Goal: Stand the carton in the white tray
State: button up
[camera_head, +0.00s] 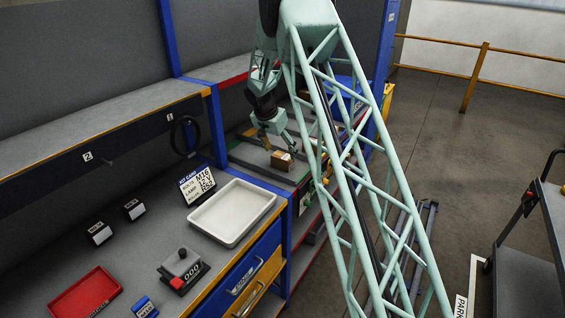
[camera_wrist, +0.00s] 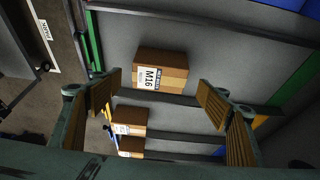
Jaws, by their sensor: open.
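A brown carton (camera_wrist: 161,72) with a white M16 label lies ahead of my gripper in the wrist view, between the lines of its two fingers. My gripper (camera_wrist: 160,103) is open and empty, its wooden-ribbed pads apart on either side. In the head view my gripper (camera_head: 279,141) is low over the shelf on the far side of the blue post, close to a carton (camera_head: 282,160). The white tray (camera_head: 231,212) is on the near bench, and it looks empty.
Two more cartons (camera_wrist: 130,121) (camera_wrist: 131,147) are lower in the wrist view. A card reading M16 (camera_head: 197,184) stands left of the tray. A red tray (camera_head: 86,293), a counter device (camera_head: 183,270) and small dark blocks (camera_head: 99,233) are on the bench. A blue post (camera_head: 217,125) separates bench and shelf.

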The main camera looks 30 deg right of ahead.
aim_at(282, 155)
jog(key=shift+p+x, duration=0.35)
jog(key=shift+x, duration=1.85)
jog(key=shift+d, duration=0.1)
jog(key=c, duration=1.3)
jog(key=shift+r, duration=0.15)
jog(key=shift+r+b, duration=0.35)
jog(key=shift+r, duration=1.35)
jog(key=s+a+r+b, duration=0.1)
jog(key=s+a+b, duration=0.2)
jog(key=s, duration=1.2)
jog(key=shift+s+a+r, duration=0.2)
jog(key=shift+s+a, duration=0.05)
jog(key=shift+a, duration=0.15)
